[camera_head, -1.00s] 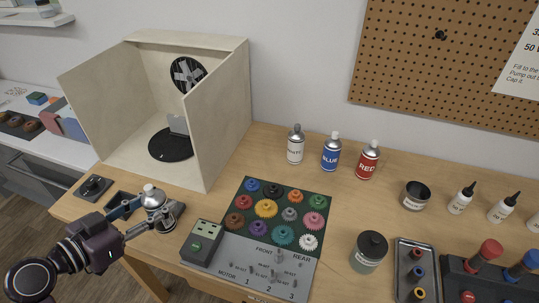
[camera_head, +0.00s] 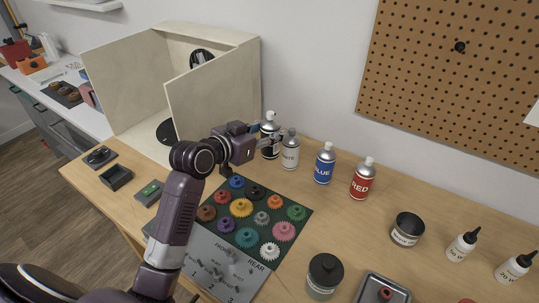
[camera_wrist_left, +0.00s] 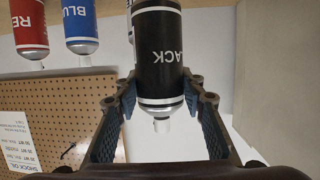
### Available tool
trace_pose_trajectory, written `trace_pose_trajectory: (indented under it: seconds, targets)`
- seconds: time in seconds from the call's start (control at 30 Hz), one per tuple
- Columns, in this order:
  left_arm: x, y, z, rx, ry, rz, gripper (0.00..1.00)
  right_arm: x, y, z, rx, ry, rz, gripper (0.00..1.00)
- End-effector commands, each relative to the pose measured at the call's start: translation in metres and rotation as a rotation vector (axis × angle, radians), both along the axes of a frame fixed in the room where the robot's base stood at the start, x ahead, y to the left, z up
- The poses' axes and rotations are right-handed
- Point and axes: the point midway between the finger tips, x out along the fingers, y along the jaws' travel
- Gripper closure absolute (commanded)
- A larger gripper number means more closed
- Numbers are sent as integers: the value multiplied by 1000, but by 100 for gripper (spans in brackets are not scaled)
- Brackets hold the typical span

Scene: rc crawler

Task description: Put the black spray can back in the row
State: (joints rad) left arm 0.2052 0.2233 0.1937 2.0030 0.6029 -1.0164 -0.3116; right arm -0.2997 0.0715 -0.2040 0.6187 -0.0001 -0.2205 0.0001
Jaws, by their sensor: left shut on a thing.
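The black spray can (camera_head: 268,131) is upright at the left end of the row, just beside the white can (camera_head: 290,153). My left gripper (camera_head: 272,142) is shut around it, with the arm reaching in from the left. In the left wrist view the black can (camera_wrist_left: 158,60) shows its BLACK label upside down between the two fingers (camera_wrist_left: 160,100). I cannot tell whether its base touches the table. The blue can (camera_head: 324,165) and red can (camera_head: 362,181) stand to the right. My right gripper is not in view.
The open wooden booth (camera_head: 215,90) stands close on the left. The green mat with several colored gears (camera_head: 290,212) lies in front of the row. A dark jar (camera_head: 325,277) and small tub (camera_head: 407,229) are to the right. A small black tray (camera_head: 115,178) is empty.

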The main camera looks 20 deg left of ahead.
Motion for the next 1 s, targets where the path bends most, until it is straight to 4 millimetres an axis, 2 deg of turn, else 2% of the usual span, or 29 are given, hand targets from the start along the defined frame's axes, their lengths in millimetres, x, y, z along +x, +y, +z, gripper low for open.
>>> trace_pose_trajectory:
  seconds: [0.1, 0.3, 0.5, 0.63, 0.73, 0.8, 0.87, 1.0]
  targets:
    - [26, 13, 20, 3, -8, 96, 96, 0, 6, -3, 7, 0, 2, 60]
    - [60, 41, 59, 3, -8, 272, 96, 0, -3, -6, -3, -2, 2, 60]
    - [76, 66, 95, 1, -5, 413, 96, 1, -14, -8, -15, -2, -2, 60]
    - [81, 74, 109, -1, -2, 466, 96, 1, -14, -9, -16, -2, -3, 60]
    - [82, 78, 113, -1, 1, 487, 96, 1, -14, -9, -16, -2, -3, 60]
    - [82, 79, 107, -1, 5, 493, 96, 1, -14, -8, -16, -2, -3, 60]
    - [82, 79, 97, 1, 8, 495, 96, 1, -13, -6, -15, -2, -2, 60]
    - [81, 79, 60, 1, 12, 493, 96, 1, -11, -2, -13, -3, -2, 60]
